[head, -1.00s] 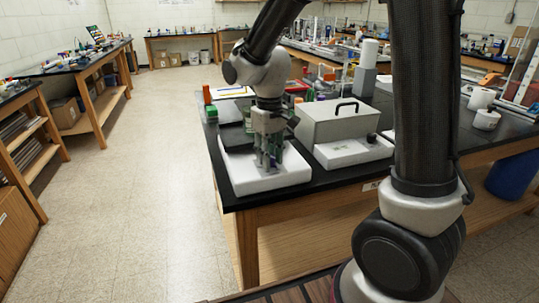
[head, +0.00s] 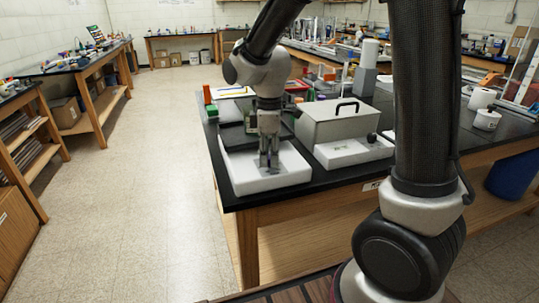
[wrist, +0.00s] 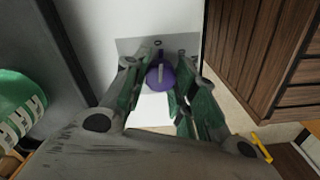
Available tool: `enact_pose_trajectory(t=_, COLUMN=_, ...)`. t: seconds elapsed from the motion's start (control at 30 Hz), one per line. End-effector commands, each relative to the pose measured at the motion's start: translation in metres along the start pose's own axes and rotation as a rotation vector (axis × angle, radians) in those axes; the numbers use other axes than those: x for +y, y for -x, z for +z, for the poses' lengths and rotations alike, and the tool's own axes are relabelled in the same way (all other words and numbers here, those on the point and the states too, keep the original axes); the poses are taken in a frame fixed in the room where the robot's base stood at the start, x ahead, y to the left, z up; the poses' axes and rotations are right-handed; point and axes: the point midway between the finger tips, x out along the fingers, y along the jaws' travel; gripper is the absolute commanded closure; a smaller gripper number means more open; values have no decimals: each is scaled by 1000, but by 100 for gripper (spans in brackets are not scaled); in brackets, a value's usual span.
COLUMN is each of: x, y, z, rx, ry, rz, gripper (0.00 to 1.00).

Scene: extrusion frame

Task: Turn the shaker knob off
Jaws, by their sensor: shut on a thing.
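The shaker (head: 240,178) is a white box with a dark platform on the near left corner of the black bench. Its purple round knob (wrist: 155,83), with a pale pointer line, sits on a grey panel between my fingers in the wrist view. The pointer line runs roughly up and down in that picture. My gripper (head: 269,164) points down over the front part of the shaker and is shut on the knob. In the head view my fingers hide the knob. I cannot read any marks around it.
A grey lidded box with a black handle (head: 345,120) stands on the bench just right of the shaker. Small coloured items stand behind. The aisle floor (head: 150,190) on the left is clear. A green-capped thing (wrist: 18,98) shows at left in the wrist view.

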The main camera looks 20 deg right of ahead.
Motion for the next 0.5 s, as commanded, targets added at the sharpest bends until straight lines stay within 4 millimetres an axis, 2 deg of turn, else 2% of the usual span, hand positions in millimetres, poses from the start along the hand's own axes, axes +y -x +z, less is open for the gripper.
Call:
enact_pose_trajectory(t=0.2, x=1, y=1, z=0, rx=1, ry=86, rz=2, gripper=96)
enact_pose_trajectory(t=0.5, x=1, y=1, z=0, rx=1, ry=127, rz=3, gripper=96)
